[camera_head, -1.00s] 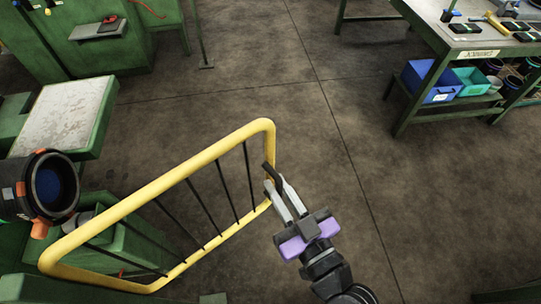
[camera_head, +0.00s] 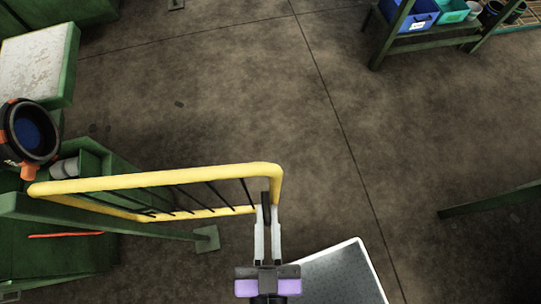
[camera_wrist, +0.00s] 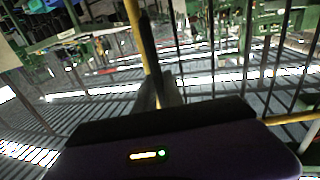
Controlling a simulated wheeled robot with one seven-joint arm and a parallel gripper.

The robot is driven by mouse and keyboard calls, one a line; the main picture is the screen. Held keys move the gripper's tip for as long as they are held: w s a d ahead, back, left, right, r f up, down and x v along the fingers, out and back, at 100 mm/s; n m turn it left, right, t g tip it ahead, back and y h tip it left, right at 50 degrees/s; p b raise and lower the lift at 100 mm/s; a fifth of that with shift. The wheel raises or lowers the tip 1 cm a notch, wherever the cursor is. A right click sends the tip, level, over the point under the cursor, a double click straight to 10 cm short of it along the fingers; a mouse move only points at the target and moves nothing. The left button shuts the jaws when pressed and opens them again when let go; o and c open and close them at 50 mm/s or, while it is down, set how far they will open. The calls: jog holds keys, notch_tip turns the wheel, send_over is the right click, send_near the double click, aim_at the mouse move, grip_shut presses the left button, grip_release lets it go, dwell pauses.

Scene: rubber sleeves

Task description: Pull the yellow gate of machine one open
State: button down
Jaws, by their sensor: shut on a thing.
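The yellow gate (camera_head: 155,179) is a tubular frame with thin black bars. It stretches across the left half of the head view, and its free end is the post at the right. My gripper (camera_head: 266,203) is at that post, with its fingers shut on it. In the wrist view the yellow post (camera_wrist: 134,35) rises beside the dark fingers (camera_wrist: 158,85), with the black bars to its right. The fingers hide part of the post. The gate's hinge side is at the left, near the green machine (camera_head: 110,158), and the hinges cannot be made out.
A black-and-orange round part (camera_head: 30,133) with a blue inside sits at the machine on the left. A green post foot (camera_head: 207,238) stands on the floor below the gate. A green workbench with a blue bin (camera_head: 418,14) is at the upper right. The middle floor is clear.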

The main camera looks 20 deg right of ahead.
jog(key=shift+s+a+f, duration=0.15)
jog(key=shift+s+f, duration=0.05)
jog(key=shift+s, duration=0.15)
jog(key=c, duration=1.5)
grip_release()
jog(key=shift+o, duration=0.2)
jog(key=b+v, duration=0.2)
jog(key=v, duration=0.5)
jog(key=shift+s, duration=0.3)
jog(key=shift+a, duration=0.15)
